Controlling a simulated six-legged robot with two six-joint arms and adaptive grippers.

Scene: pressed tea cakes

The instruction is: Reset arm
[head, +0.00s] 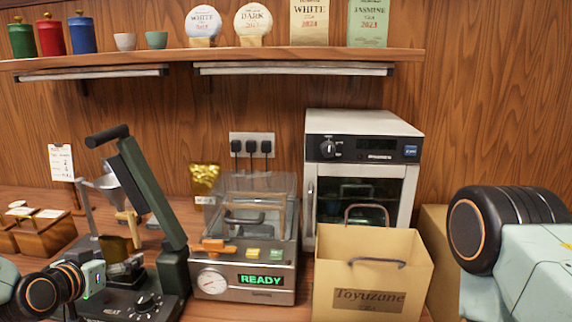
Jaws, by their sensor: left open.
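My left arm comes in at the lower left, and its dark gripper (126,264) is open in front of the black heat device with the raised lever (145,185). I see nothing held in it, though its fingers blend into the dark parts behind. My right arm (530,265) shows at the right edge as a large black joint and pale green links. Its gripper is outside the picture.
A sealing machine (262,283) reading READY stands mid-counter. Right of it are a Toyuzane paper bag (330,280) and a white-topped oven (365,125). Wooden boxes (45,233) sit at the left. A shelf (240,58) with canisters and tea packs runs above.

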